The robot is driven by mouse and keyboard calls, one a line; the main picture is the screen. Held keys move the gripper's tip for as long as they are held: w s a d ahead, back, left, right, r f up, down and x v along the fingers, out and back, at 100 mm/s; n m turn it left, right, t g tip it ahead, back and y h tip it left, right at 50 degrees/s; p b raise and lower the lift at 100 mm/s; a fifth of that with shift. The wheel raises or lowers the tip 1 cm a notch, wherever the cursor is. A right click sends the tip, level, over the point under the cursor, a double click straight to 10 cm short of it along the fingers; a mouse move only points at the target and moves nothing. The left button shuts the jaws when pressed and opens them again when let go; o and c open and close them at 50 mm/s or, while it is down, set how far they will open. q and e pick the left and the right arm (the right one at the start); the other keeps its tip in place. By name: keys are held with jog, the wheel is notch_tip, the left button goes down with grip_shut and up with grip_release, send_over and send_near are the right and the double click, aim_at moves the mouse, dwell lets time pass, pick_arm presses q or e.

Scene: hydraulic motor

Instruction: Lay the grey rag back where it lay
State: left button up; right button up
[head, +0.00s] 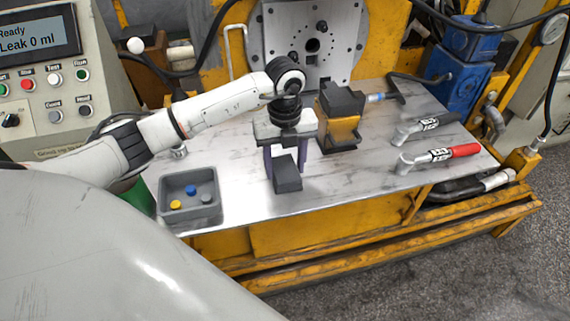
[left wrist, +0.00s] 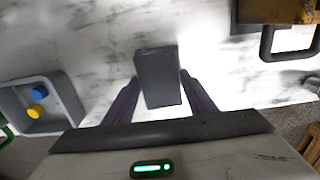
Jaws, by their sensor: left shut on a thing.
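The grey rag (head: 288,178) shows as a dark grey, block-like piece between the fingers of my left gripper (head: 285,160), over the middle of the metal bench top. In the left wrist view the rag (left wrist: 158,75) sits between the two dark fingers of the left gripper (left wrist: 157,88), which is shut on it. The rag sticks out past the fingertips. I cannot tell whether its lower end touches the bench. My right gripper is in neither view.
A grey tray (head: 190,217) with small coloured caps stands at the bench's front left. A yellow vise-like block (head: 338,132) stands right of the gripper. Two wrenches, one red-handled (head: 440,154), lie at the right. The bench top (head: 345,185) between is clear.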

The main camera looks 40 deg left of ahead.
aim_at(285, 168)
pick_arm(q)
jog(key=shift+f, duration=0.15)
jog(key=o, duration=1)
jog(key=shift+o, duration=0.2)
jog(key=shift+r, duration=0.25)
notch_tip(285, 168, up, 12)
jog(key=shift+p, duration=0.3)
